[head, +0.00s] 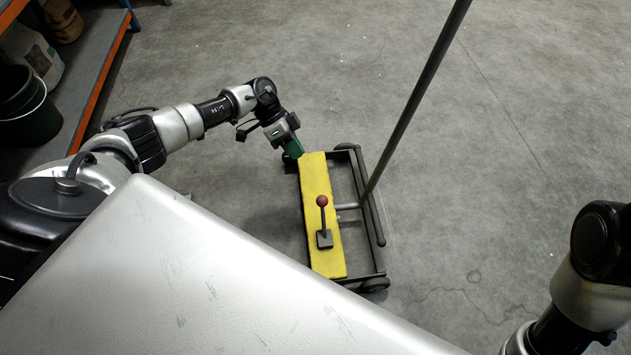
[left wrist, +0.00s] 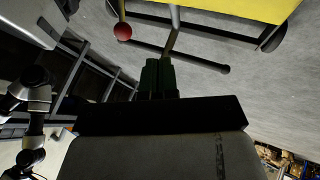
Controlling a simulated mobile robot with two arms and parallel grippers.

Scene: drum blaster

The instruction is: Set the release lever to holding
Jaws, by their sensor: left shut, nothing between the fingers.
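The release lever (head: 323,220) has a red ball knob on a dark stem and stands on a small dark base on the yellow panel (head: 316,180) of a wheeled cart. In the head view it looks roughly upright; I cannot tell which setting it is in. My left gripper (head: 293,150) is shut and empty, at the far left corner of the panel and apart from the lever. In the left wrist view its closed green fingers (left wrist: 158,77) point up, with the red knob (left wrist: 122,32) beyond them to the left. My right gripper is out of view.
The cart's dark frame (head: 377,215) stands on bare concrete floor, and a tall dark pole (head: 415,100) rises from it. Shelving with an orange edge (head: 103,75) and a dark bucket (head: 28,115) stand at the upper left. The floor right of the cart is clear.

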